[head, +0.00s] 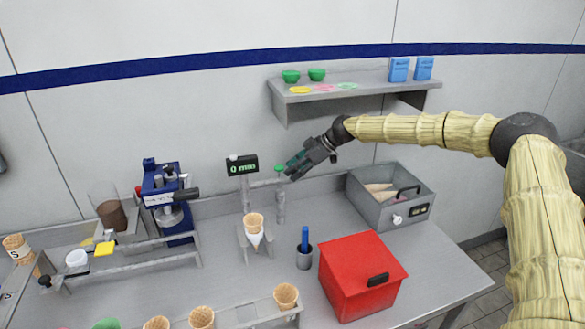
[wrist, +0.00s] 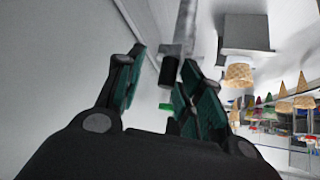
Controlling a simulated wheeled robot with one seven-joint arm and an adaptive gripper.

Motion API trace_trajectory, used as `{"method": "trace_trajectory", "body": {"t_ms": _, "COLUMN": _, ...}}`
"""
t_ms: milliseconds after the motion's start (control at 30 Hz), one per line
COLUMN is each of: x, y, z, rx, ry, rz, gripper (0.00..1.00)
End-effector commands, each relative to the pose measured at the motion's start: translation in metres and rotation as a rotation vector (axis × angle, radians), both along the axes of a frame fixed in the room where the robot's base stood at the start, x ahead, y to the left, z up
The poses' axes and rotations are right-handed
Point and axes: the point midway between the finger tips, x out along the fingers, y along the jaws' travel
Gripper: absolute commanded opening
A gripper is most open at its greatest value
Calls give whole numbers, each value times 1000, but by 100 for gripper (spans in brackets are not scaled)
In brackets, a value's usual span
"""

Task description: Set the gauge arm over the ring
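A gauge with a display reading "0 mm" (head: 242,165) stands at the back of the counter. Beside it is a grey post (head: 280,207) with a green knob (head: 280,168) near its top; these seem to be the gauge arm's parts. A waffle cone (head: 254,222) sits in a grey stand (head: 256,247) in front; the ring is hard to make out. My gripper (head: 291,166) is just right of the green knob. In the wrist view the fingers (wrist: 160,85) are open, with the green knob (wrist: 165,106) showing between them, apparently not clamped. The cone (wrist: 240,74) is at right.
A grey bin with cones (head: 367,212) is at right, below a wall shelf (head: 365,96). A blue machine (head: 172,200) is left; more cones (head: 286,295) stand along the front rack.

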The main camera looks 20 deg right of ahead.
Motion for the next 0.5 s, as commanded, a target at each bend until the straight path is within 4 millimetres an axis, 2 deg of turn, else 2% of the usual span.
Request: {"method": "trace_trajectory", "body": {"t_ms": 500, "x": 4, "y": 6, "z": -7, "rx": 1, "ry": -2, "rz": -3, "gripper": 37}}
